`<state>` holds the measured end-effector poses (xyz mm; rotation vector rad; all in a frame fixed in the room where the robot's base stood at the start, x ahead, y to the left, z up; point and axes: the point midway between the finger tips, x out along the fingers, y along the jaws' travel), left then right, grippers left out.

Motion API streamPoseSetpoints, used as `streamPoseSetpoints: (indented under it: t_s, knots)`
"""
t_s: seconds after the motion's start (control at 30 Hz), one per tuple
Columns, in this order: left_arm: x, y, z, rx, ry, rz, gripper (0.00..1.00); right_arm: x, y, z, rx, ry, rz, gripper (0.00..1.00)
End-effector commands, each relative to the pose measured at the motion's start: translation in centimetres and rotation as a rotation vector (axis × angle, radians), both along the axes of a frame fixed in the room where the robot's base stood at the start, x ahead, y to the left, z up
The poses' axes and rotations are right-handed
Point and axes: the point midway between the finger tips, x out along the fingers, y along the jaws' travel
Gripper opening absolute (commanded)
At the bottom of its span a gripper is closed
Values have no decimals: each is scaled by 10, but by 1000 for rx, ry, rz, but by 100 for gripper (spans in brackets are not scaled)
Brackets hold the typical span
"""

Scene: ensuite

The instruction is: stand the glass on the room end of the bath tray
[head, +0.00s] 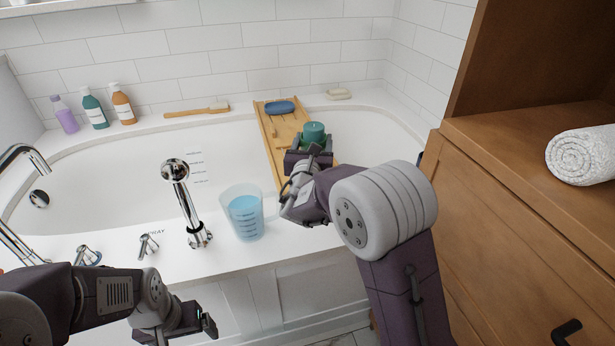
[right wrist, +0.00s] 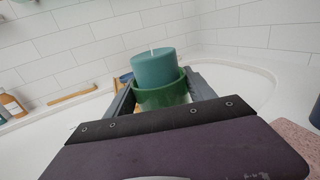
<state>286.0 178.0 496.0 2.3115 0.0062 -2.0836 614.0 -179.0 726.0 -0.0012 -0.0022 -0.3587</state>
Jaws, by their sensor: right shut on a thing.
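The wooden bath tray (head: 266,130) lies across the tub, from the wall side towards the room. My right gripper (head: 313,146) is at its room end, with its fingers on either side of a green, glass-like vessel (right wrist: 163,96). A teal candle (right wrist: 153,67) with a white wick shows above the vessel's rim, and also in the head view (head: 314,130). I cannot tell whether the candle is inside the vessel or behind it. The vessel's base is hidden by my gripper. My left gripper (head: 207,326) is low at the front, away from the tray; its jaw opening is unclear.
A blue dish (head: 280,108) and slim wooden items lie on the tray. A clear jug of blue liquid (head: 245,216) stands on the near rim, beside the chrome taps (head: 188,205). Bottles (head: 122,104), a brush (head: 197,110) and soap (head: 338,93) line the far ledge. A wooden cabinet (head: 520,210) is right.

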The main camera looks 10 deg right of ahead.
Motion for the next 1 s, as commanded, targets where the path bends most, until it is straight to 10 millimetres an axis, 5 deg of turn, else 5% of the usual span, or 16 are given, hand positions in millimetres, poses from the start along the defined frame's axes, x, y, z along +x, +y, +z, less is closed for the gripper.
streamPoseSetpoints:
  t_s: [0.23, 0.43, 0.6, 0.93, 0.97, 1.0]
  knots:
    - [0, 0, -35, 0, 0, 0, 88, 0, 1, -57, 0, 2, 1, 18]
    - [0, 0, -38, 0, 0, 0, 88, 0, 0, -65, 1, -1, 0, 18]
    - [0, 0, -59, 0, 0, 0, 88, 0, 1, -97, -1, 1, 0, 18]
    - [0, 0, -60, 0, 0, 0, 88, 0, 0, -100, 1, 0, 0, 18]
    - [0, 0, -60, 0, 0, 0, 88, 0, 1, -101, 2, 2, 0, 66]
    - [0, 0, -59, 0, 0, 0, 88, 0, 1, -100, 2, 2, 0, 72]
